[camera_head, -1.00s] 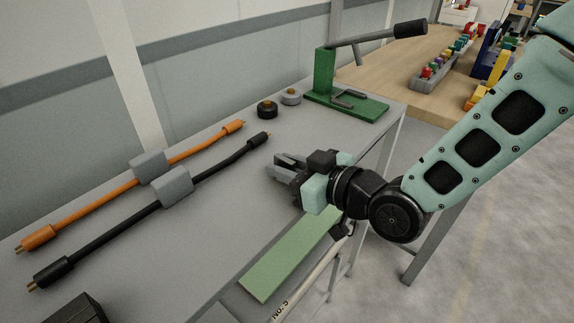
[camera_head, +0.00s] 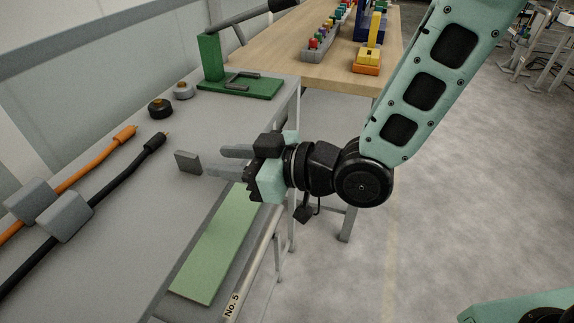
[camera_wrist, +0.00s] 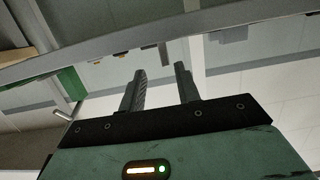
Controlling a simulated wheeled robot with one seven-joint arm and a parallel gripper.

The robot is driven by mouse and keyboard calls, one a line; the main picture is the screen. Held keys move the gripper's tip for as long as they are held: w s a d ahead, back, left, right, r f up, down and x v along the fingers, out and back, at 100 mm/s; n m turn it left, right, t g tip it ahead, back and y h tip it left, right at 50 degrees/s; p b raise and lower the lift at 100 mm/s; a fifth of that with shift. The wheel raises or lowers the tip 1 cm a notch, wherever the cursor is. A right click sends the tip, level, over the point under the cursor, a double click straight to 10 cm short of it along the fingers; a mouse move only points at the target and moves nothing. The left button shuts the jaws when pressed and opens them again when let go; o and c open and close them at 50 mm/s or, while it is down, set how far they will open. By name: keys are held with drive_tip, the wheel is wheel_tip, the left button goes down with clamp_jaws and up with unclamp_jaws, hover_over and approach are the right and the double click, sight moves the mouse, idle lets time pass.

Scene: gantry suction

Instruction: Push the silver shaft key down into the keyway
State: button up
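I cannot make out a silver shaft key or a keyway in either view. My gripper (camera_head: 214,161) is held over the front edge of the grey bench, its fingers pointing left in the head view. The fingers are apart with nothing seen between them. The wrist view shows the same open gap between the fingertips (camera_wrist: 160,68). A small dark grey block (camera_head: 187,162) stands on the bench just left of the fingertips; whether they touch it is unclear.
A green press (camera_head: 240,84) stands at the bench's far end, near a black knob (camera_head: 160,109) and a grey knob (camera_head: 183,90). Orange (camera_head: 95,160) and black (camera_head: 125,175) cables lie left. A wooden table (camera_head: 290,55) is behind.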

drive_tip(key=d+p, duration=0.1)
drive_tip(key=p, duration=0.1)
drive_tip(key=d+r+p, duration=0.1)
drive_tip(key=p, duration=0.1)
drive_tip(key=d+p, duration=0.1)
drive_tip(key=p, duration=0.1)
drive_tip(key=shift+s+r, duration=0.3)
drive_tip(key=shift+s, duration=0.1)
drive_tip(key=shift+d+p, duration=0.15)
drive_tip(key=shift+p, duration=0.55)
drive_tip(key=f+p+v, duration=0.1)
drive_tip(key=p+v, duration=0.5)
drive_tip(key=p, duration=0.4)
drive_tip(key=shift+s+r, duration=0.15)
drive_tip(key=shift+s, duration=0.15)
drive_tip(key=shift+d, duration=0.15)
